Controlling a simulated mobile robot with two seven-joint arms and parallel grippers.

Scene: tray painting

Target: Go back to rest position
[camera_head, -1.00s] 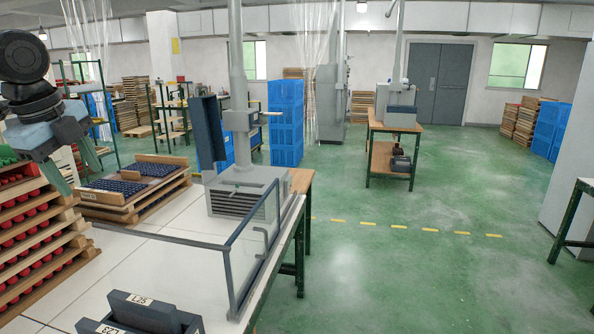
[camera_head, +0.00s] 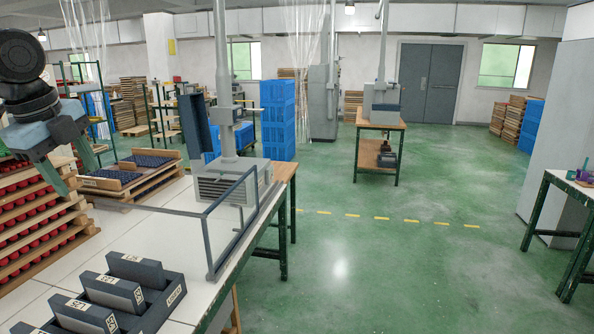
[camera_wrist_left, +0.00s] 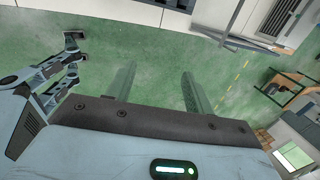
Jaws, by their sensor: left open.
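My left gripper (camera_head: 78,169) is in the upper left of the head view, with its two green fingers spread apart and pointing down. It hangs in front of the stacked trays and holds nothing. In the left wrist view, its open fingers (camera_wrist_left: 157,90) stand apart with only green floor between them. Part of my other arm (camera_wrist_left: 45,80) shows at the left of the left wrist view, with what looks like its gripper. Its jaw state is unclear. No right gripper shows in the head view.
Stacked wooden trays of red pieces (camera_head: 40,235) stand at the left. A white table (camera_head: 150,230) holds a machine with a grey vented base (camera_head: 228,188), a clear guard and a dark labelled rack (camera_head: 175,292). Another table (camera_head: 560,182) stands at right. Green floor between is open.

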